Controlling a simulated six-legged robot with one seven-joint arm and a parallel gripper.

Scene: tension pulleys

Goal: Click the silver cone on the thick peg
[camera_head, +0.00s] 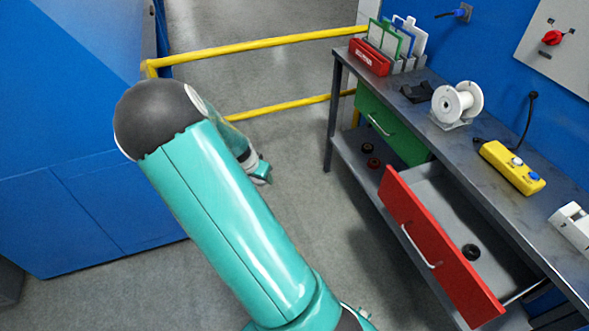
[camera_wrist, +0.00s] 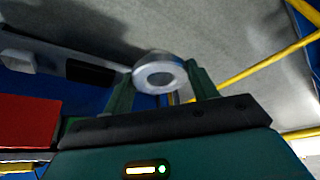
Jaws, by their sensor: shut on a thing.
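My gripper (camera_head: 262,174) hangs in the air left of the workbench, small and partly hidden by my arm in the head view. In the wrist view the two green fingers of my gripper (camera_wrist: 160,88) are closed on a silver ring-shaped piece, the silver cone (camera_wrist: 142,82). Its round end with a dark hole faces the wrist camera. It stands clear of any surface. I cannot make out the thick peg in either view.
The workbench (camera_head: 440,132) carries a white spool (camera_head: 456,103), a yellow button box (camera_head: 511,167) and a red holder (camera_head: 369,57). A red drawer (camera_head: 432,250) stands open with a black round piece (camera_head: 471,252) inside. Yellow rails (camera_head: 262,43) stand behind. The floor between is clear.

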